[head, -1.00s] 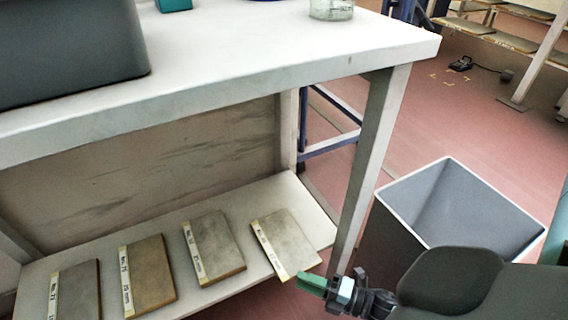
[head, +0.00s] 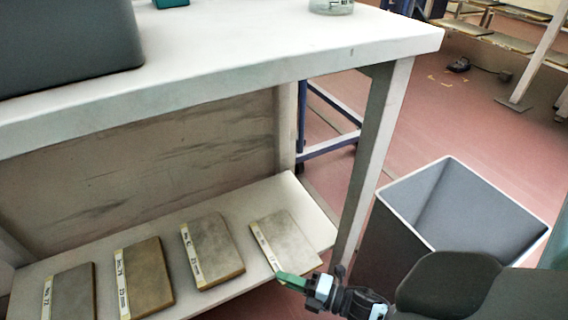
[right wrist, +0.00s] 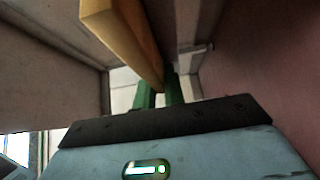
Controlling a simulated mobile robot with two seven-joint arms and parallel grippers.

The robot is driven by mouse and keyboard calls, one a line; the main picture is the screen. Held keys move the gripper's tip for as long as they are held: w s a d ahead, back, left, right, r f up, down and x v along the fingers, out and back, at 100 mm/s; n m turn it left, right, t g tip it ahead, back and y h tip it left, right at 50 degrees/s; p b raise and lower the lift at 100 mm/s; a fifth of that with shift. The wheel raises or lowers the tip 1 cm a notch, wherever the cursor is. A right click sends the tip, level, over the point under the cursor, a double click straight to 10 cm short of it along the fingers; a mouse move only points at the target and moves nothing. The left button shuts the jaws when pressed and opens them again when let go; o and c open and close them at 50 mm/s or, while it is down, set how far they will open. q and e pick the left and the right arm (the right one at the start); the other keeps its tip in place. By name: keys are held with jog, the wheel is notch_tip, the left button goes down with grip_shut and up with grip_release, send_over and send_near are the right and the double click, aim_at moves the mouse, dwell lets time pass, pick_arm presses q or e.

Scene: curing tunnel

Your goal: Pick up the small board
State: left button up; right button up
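Several flat grey boards with yellow label strips lie in a row on the lower shelf. The rightmost board (head: 287,237) lies at the shelf's right end and looks like one of the smaller ones. My right gripper (head: 285,280) has green fingers and is at this board's front, labelled edge. In the right wrist view a tan board edge (right wrist: 125,35) runs down toward the green fingers (right wrist: 160,92), which stand a little apart. Whether they touch the board is hard to see. My left gripper is not in view.
The worktable (head: 230,70) overhangs the lower shelf (head: 300,195), and its front leg (head: 372,150) stands just right of the rightmost board. A grey open bin (head: 400,225) is on the floor to the right. A dark grey box (head: 65,45) is on the tabletop.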

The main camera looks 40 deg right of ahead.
grip_shut()
jog(key=shift+r+p, duration=0.35)
jog(key=shift+r, duration=0.15)
notch_tip(320, 180, up, 3)
jog(key=shift+r+p, duration=0.15)
jog(key=shift+p, duration=0.85)
jog(key=s+a+p, duration=0.3)
jog(key=s+a, duration=0.8)
jog(key=shift+s+r, duration=0.4)
jog(key=shift+d, duration=0.1)
